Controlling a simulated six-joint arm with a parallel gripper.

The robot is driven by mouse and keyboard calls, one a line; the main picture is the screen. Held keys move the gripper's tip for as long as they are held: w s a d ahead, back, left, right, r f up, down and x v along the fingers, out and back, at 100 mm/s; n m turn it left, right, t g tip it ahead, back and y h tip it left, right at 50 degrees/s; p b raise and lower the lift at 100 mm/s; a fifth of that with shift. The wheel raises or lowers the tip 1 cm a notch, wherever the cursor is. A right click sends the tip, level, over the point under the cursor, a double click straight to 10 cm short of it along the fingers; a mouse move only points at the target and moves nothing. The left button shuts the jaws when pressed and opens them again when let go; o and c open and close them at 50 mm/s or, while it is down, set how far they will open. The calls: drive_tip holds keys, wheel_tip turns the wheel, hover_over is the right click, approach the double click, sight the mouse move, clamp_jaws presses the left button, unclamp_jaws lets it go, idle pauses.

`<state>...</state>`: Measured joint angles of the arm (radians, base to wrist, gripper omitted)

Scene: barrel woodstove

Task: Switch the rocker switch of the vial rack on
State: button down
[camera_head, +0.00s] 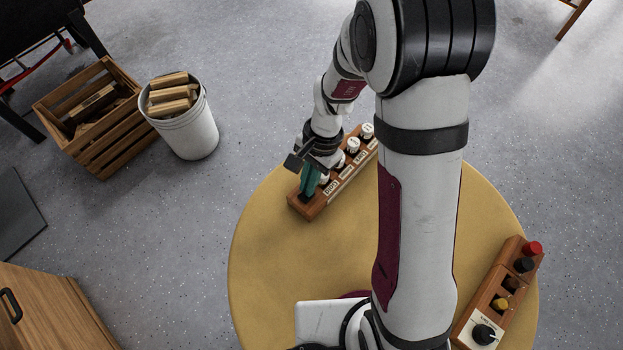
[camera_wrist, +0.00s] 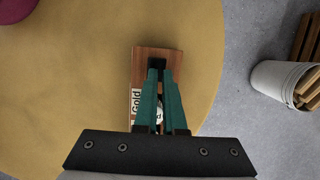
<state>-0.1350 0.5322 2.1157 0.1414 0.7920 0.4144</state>
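The wooden vial rack (camera_head: 312,207) lies near the far left edge of the round table, with a row of white-capped vials and lettered labels. In the wrist view the rack's bare wood end (camera_wrist: 142,70) shows, with one label reading "Gold". A black rocker switch (camera_wrist: 157,63) sits at that end of the rack. My gripper (camera_head: 306,194) has teal fingers that are together, with nothing seen held between them. In the wrist view the fingertips (camera_wrist: 160,71) are at the switch; whether they touch it I cannot tell. The switch's tilt is hidden or too small to read.
The yellow round table (camera_head: 265,270) is clear in front of the rack. A wooden control box (camera_head: 511,285) with knobs stands at the right edge. A white bucket of wood (camera_head: 190,134) and a wooden crate (camera_head: 119,146) are on the floor at left.

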drive_tip(key=shift+s+a+f+g, duration=0.1)
drive_tip(key=shift+s+a+g, duration=0.2)
drive_tip(key=shift+s, duration=0.45)
drive_tip(key=v, duration=1.4)
drive_tip(key=shift+s+a+r, duration=0.2)
drive_tip(key=shift+a+r, duration=0.1)
drive_tip(key=shift+r, duration=0.1)
drive_tip(key=shift+t+h, duration=0.3)
drive_tip(key=shift+t, duration=0.2)
drive_tip(key=f, duration=0.4)
drive_tip(key=s+f, duration=0.1)
drive_tip(key=f, duration=0.4)
drive_tip(key=a+f, duration=0.1)
drive_tip(key=f, duration=0.4)
drive_tip(key=shift+s, duration=0.15)
